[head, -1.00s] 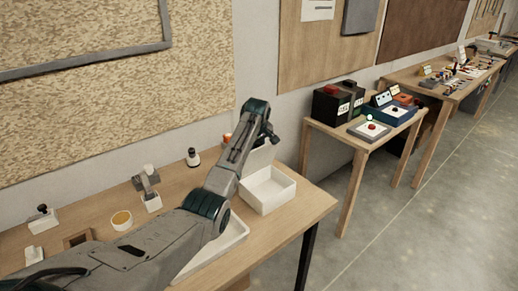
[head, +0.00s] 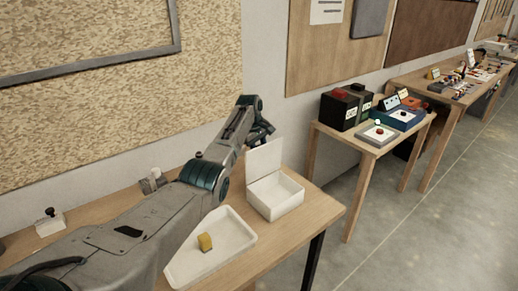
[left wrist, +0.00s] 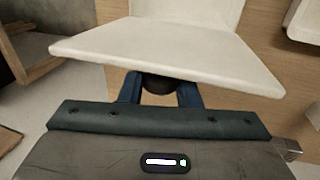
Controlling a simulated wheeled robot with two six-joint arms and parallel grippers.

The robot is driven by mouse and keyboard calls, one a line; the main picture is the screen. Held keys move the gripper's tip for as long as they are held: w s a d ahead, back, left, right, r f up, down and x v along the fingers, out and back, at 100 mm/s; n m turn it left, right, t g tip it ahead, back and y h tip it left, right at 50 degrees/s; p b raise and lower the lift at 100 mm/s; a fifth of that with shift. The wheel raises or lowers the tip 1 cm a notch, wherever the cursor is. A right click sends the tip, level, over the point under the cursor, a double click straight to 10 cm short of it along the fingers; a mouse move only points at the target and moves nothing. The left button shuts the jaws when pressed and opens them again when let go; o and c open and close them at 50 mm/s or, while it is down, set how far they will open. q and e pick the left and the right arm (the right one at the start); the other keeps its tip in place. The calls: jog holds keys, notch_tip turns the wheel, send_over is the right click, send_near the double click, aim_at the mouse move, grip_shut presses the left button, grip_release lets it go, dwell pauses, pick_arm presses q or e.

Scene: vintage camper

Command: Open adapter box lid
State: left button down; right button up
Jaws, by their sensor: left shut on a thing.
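The adapter box (head: 277,203) is a white open-topped box on the wooden workbench. Its white lid (head: 264,160) stands raised along the box's back edge, so the inside shows. My left gripper (head: 260,132) is behind and above the lid, partly hidden by it and by my arm. In the left wrist view, the blue fingers of the left gripper (left wrist: 160,92) are shut on a dark round knob (left wrist: 158,83) just beyond the near edge of the pale lid (left wrist: 170,48). My right gripper is out of view.
A small white piece with a black knob (head: 50,220) sits further left. A second table (head: 335,135) with boxes stands to the right, across a gap.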

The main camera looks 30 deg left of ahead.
pick_arm(q)
jog(key=shift+s+f, duration=0.1)
jog(key=shift+f, duration=0.1)
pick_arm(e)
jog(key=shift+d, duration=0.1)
pick_arm(q)
jog(key=c, duration=1.3)
grip_release()
jog(key=shift+o, duration=1.1)
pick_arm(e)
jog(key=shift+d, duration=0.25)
pick_arm(q)
jog(key=shift+r, duration=0.1)
jog(key=b+v, duration=0.3)
jog(key=v, duration=0.7)
jog(key=shift+r, duration=0.25)
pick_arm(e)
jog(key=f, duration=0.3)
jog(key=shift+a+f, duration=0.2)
